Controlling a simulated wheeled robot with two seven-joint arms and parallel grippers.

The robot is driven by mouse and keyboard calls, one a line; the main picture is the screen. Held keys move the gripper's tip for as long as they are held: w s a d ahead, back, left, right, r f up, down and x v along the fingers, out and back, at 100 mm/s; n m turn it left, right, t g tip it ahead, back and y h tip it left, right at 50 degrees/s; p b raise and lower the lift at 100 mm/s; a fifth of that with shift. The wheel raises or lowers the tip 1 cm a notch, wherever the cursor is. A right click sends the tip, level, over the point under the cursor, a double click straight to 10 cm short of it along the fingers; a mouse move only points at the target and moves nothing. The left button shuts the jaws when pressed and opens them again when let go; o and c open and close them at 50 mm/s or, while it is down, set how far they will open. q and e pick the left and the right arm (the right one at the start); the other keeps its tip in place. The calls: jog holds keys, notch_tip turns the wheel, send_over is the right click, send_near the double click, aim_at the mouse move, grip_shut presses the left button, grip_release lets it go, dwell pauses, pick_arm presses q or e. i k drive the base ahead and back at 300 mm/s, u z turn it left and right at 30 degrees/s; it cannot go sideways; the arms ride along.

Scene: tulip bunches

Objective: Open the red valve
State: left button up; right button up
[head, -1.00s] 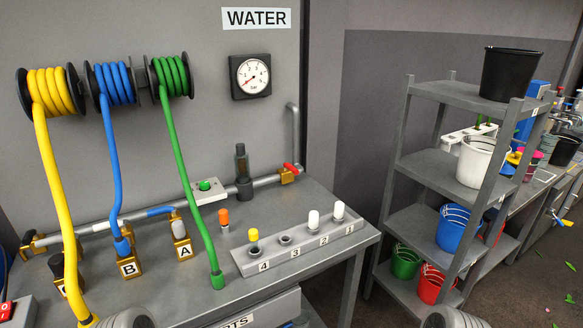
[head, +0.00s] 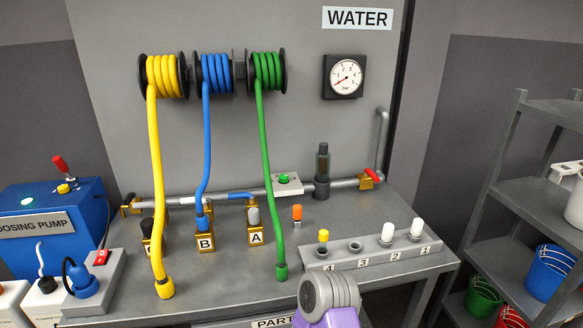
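The red valve (head: 372,175) is a small red lever on a brass body at the right end of the grey water pipe (head: 343,183), at the back right of the bench. Its lever slants along the pipe, down to the right. The round pressure gauge (head: 343,77) hangs on the panel above it, its needle toward the low left of the dial. A grey and purple part of my arm (head: 328,300) shows at the bottom, well short of the valve. Neither gripper is in view.
Yellow (head: 158,200), blue (head: 205,140) and green (head: 264,180) hoses hang from reels. A holder block (head: 375,256) with coloured-top pieces stands before the valve. The blue dosing pump (head: 55,225) is left, the shelf (head: 525,190) right.

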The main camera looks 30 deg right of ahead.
aim_at(367, 171)
jog(key=u, duration=1.4)
jog(key=k, duration=1.5)
jog(key=z, duration=1.5)
